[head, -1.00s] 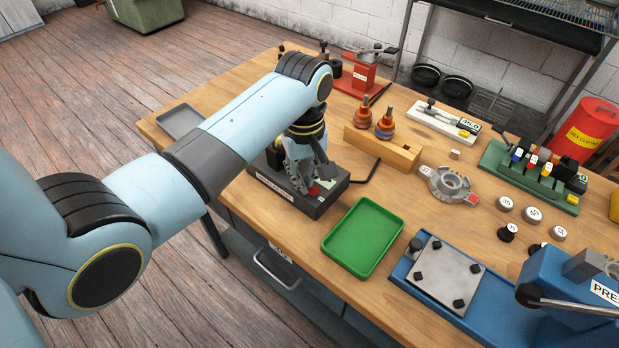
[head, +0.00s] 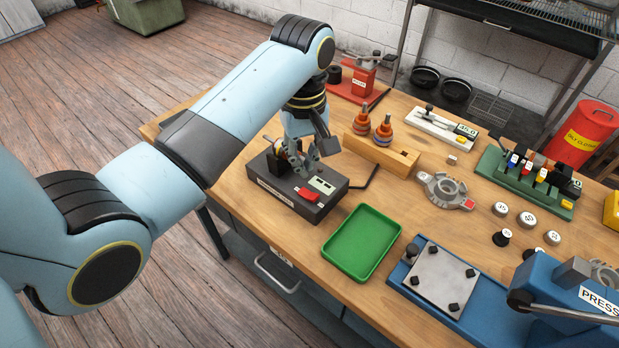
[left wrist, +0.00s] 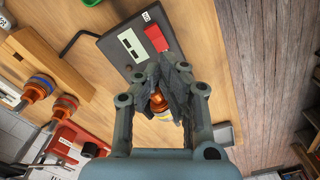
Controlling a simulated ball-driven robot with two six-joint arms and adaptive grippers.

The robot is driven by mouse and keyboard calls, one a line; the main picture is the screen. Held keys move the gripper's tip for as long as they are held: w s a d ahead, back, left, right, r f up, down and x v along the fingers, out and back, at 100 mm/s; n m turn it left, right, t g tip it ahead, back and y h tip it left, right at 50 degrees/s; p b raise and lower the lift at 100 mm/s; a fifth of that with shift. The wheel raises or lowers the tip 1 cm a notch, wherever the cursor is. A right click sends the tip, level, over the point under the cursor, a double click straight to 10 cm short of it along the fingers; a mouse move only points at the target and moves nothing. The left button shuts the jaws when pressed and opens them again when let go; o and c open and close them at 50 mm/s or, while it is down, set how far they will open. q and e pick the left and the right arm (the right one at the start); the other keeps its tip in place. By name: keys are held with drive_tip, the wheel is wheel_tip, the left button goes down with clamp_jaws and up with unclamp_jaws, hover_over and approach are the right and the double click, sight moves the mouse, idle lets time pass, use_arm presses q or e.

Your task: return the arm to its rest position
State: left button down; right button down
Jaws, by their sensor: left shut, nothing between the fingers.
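My left arm comes in from the left in the head view and bends down over the bench. My left gripper (head: 308,160) hangs above the dark tester box (head: 296,200), which has a red switch and a pale panel on top. In the left wrist view the gripper's fingers (left wrist: 163,78) are closed together with nothing between them. A copper-coloured rotor (left wrist: 178,100) shows behind the fingers, by the tester box (left wrist: 122,45). In the head view the gripper partly hides this rotor. My right gripper is in neither view.
A green tray (head: 362,242) lies right of the tester. A blue press (head: 565,295) and a metal plate fixture (head: 440,279) are at the front right.

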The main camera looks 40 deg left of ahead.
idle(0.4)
use_arm(q)
drive_tip(key=shift+s, duration=0.2)
drive_tip(key=s+r+m+t, duration=0.1)
drive_tip(key=s+r+m, duration=0.25)
drive_tip(key=s, duration=0.25)
drive_tip(key=s+a+r+m+t, duration=0.1)
drive_tip(key=s+r+m+t, duration=0.1)
drive_tip(key=s+m, duration=0.3)
drive_tip(key=s+r+m+t, duration=0.1)
drive_tip(key=s+r+m, duration=0.2)
drive_tip(key=s, duration=0.5)
wheel_tip(320, 180, down, 38)
drive_tip(key=s+a+g+y+b, duration=0.1)
drive_tip(key=a+g+b, duration=0.1)
drive_tip(key=b, duration=1.1)
drive_tip(key=s+f+b, duration=0.3)
drive_tip(key=s+f, duration=0.3)
drive_tip(key=f, duration=0.3)
drive_tip(key=s+a+f+b, duration=0.1)
drive_tip(key=s+f+b, duration=0.3)
drive_tip(key=s+f, duration=0.3)
drive_tip(key=s+f+g+b, duration=0.1)
drive_tip(key=s+f+b, duration=0.3)
drive_tip(key=f, duration=0.9)
drive_tip(key=shift+s+a, duration=0.25)
drive_tip(key=shift+s, duration=0.9)
